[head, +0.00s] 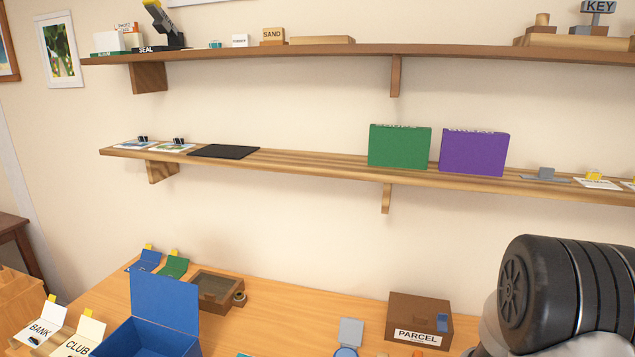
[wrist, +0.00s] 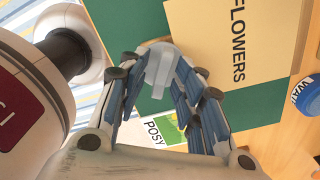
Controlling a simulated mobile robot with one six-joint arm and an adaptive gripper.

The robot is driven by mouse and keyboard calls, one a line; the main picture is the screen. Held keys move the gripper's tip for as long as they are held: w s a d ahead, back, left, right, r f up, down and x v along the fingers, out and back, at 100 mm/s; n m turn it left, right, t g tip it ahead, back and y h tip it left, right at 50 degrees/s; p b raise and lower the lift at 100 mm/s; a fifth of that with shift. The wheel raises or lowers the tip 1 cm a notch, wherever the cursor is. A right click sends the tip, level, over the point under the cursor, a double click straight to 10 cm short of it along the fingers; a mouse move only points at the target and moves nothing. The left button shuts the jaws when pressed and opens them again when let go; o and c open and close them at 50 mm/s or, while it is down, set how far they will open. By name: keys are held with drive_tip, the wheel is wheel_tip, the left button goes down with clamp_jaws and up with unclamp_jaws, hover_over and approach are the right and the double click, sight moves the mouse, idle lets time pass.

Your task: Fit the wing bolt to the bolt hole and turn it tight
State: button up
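In the wrist view, my gripper (wrist: 162,68) has its blue-padded fingers closed in on both sides of a pale grey piece. This piece looks like the wing bolt (wrist: 158,76), held at the fingertips above a green surface and a tan sheet. Its far end is hard to make out. I cannot pick out the bolt hole in either view. My gripper is outside the head view.
Under the fingers lie a FLOWERS sheet (wrist: 262,45) and a POSY card (wrist: 168,130); a blue-lidded jar (wrist: 306,97) is at right. The head view shows a blue open box (head: 150,335), a PARCEL box (head: 418,310) and two loaded wall shelves (head: 300,165).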

drive_tip(key=shift+w+r+p, duration=0.1)
drive_tip(key=shift+r+p, duration=2.75)
drive_tip(key=shift+r, duration=1.05)
